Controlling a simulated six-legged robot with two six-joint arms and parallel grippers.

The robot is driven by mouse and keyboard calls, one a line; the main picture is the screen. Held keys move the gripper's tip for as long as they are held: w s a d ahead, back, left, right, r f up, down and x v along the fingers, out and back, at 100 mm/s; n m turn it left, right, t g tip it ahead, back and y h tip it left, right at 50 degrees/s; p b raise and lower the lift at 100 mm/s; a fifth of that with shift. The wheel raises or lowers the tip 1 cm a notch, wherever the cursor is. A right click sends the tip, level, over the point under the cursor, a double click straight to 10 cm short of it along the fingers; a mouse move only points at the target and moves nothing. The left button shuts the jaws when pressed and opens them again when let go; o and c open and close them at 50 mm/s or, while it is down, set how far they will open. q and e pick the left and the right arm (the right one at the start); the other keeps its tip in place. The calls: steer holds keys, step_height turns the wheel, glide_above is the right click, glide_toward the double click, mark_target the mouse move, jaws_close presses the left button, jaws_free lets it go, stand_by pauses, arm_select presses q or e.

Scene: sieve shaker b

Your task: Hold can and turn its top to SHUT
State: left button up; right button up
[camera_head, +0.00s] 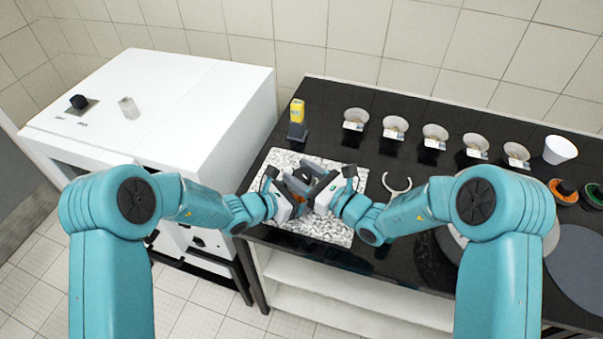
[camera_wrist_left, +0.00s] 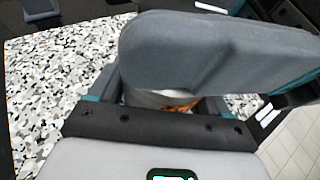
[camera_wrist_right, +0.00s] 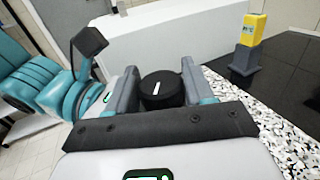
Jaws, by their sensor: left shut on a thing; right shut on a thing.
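The can (camera_wrist_left: 172,99) shows in the left wrist view as a pale body with an orange patch, largely hidden behind a grey finger. My left gripper (camera_head: 293,189) is shut on the can's body, over the speckled slab. The can's black round top (camera_wrist_right: 161,90) shows in the right wrist view with a short white mark, upright in that picture. My right gripper (camera_wrist_right: 160,92) is shut on this top, one finger on each side. In the head view, the right gripper (camera_head: 313,181) meets the left one and they hide most of the can. No SHUT lettering is readable.
The speckled slab (camera_head: 330,233) lies on the black bench. A yellow-and-grey device (camera_head: 297,118) stands behind it. Several pale bowls with labels (camera_head: 395,127) line the back, and a white open ring (camera_head: 397,187) lies right of the slab. A white cabinet (camera_head: 180,100) stands left.

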steer(key=shift+r+m+t+h, duration=0.1)
steer(key=shift+m+t+h, duration=0.9)
steer(key=shift+t+h, duration=0.1)
steer(key=shift+h, duration=0.3)
steer(key=o, duration=1)
steer(key=shift+c, duration=0.2)
steer(key=shift+s+d, duration=0.1)
steer(key=shift+s, duration=0.05)
steer(key=v, duration=1.1)
steer(key=shift+s+d+f, duration=0.2)
steer(key=shift+s, duration=0.1)
